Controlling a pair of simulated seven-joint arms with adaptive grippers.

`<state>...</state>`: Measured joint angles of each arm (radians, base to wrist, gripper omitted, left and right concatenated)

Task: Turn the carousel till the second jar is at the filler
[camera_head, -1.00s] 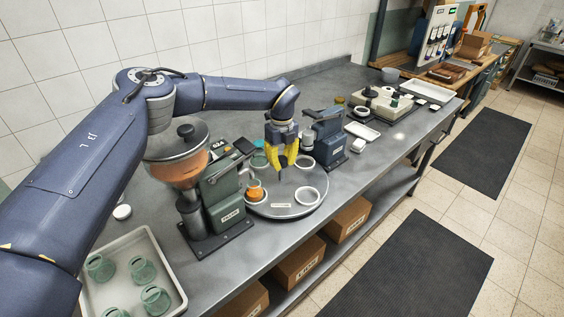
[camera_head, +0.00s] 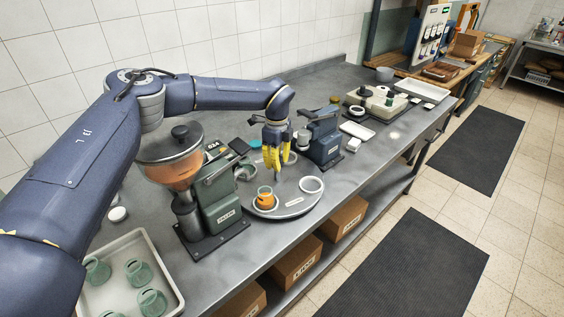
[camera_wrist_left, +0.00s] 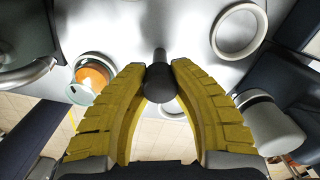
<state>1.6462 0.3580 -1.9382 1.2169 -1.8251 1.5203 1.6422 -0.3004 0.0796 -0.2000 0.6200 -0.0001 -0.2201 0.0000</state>
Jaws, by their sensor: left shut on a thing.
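The grey round carousel (camera_head: 283,209) stands on the bench to the right of the green filler (camera_head: 222,193). A jar with orange contents (camera_head: 264,199) sits in a white ring at its front left; it also shows in the left wrist view (camera_wrist_left: 92,76). A white ring at the right (camera_head: 312,184) is empty. A pale, greenish jar-like shape (camera_head: 246,172) is partly hidden by the filler. My left gripper (camera_head: 277,167), with yellow fingers, is over the carousel, shut on a dark upright knob (camera_wrist_left: 160,84). My right gripper is out of view.
A blue-grey machine (camera_head: 322,141) stands close behind and right of the carousel. A pale tray (camera_head: 165,288) with several green jars is at the front left. The filler's hopper (camera_head: 172,168) holds orange stuff.

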